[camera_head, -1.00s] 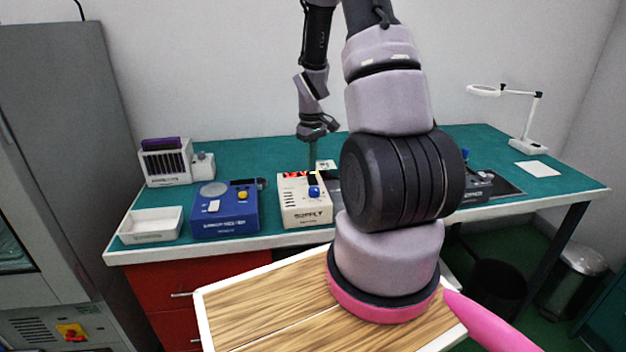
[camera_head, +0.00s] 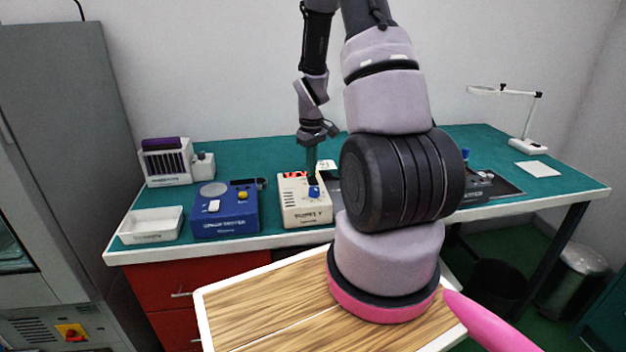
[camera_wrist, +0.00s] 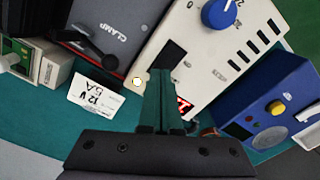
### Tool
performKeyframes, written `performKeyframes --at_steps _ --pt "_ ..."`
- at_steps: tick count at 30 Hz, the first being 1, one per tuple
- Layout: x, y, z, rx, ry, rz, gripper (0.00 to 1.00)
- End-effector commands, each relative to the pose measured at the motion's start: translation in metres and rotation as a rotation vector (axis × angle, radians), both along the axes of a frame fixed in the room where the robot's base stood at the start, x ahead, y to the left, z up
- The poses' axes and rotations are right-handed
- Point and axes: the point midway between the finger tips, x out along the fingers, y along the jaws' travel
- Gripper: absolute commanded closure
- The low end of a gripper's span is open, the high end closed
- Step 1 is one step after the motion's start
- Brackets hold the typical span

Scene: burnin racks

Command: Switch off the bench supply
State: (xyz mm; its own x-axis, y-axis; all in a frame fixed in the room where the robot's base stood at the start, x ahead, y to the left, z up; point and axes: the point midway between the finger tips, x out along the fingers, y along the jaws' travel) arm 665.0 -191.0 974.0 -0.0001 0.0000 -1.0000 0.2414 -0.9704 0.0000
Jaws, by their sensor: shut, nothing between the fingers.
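The bench supply (camera_head: 305,208) is a cream box labelled SUPPLY at the bench's front edge. It has a blue knob (camera_head: 314,192) and a lit red display (camera_head: 294,175). In the wrist view the supply (camera_wrist: 205,75) shows a black rocker-like switch (camera_wrist: 170,60), its blue knob (camera_wrist: 220,12) and part of the red display (camera_wrist: 184,105), partly hidden by my fingers. My gripper (camera_head: 311,168) points down over the back of the supply, shut and empty. In the wrist view its fingertips (camera_wrist: 160,76) are at the black switch; I cannot tell whether they touch it.
A blue tester (camera_head: 225,212) stands left of the supply, with a white tray (camera_head: 150,226) further left. A card reading 12 V 5A (camera_wrist: 96,96) and a grey clamp device (camera_wrist: 110,35) lie close to my fingers. My arm hides the bench's middle right.

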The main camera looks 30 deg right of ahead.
Motion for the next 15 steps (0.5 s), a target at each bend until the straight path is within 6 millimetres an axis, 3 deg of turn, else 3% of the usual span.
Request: performKeyframes --at_steps 9,15 --pt "0.0 0.0 -0.003 0.0 0.0 0.0 1.0" --pt "0.001 0.0 0.009 0.0 -0.002 0.0 1.0"
